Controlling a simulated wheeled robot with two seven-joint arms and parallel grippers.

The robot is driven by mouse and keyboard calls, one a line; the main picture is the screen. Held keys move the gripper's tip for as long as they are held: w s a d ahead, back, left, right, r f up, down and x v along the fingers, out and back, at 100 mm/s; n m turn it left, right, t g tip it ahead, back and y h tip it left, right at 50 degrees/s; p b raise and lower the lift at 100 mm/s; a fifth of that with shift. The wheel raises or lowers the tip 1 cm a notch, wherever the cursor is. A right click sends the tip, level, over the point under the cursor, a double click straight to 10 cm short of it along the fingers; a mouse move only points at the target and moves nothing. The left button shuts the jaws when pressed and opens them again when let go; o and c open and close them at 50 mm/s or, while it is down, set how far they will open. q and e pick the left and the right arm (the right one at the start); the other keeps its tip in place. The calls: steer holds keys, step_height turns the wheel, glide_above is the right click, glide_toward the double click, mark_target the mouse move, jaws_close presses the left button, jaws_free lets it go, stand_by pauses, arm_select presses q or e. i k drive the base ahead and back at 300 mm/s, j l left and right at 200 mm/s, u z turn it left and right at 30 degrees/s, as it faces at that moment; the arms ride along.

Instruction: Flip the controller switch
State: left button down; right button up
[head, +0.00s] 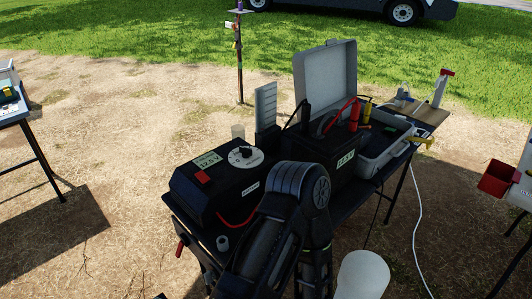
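The controller (222,180) is a black box with a sloped front, standing on the left end of the dark table in the middle of the head view. A red switch (203,178) sits on its front left. A small display (208,160) and a pale round dial (242,157) are on its top. I cannot tell which way the switch is set. A bent black arm link of mine rises from the bottom edge just right of the controller and covers part of the table front. Neither gripper shows, and nothing is seen touching the switch.
A black battery box (335,160) and an open grey case (327,80) stand to the right on the table (345,207). A red cable (237,222) loops below the controller. A white cylinder (362,275) is at bottom centre right. Bare ground lies left.

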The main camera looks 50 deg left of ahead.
mark_target(202, 176)
steer(key=k+u, duration=0.15)
steer(key=u, duration=1.85)
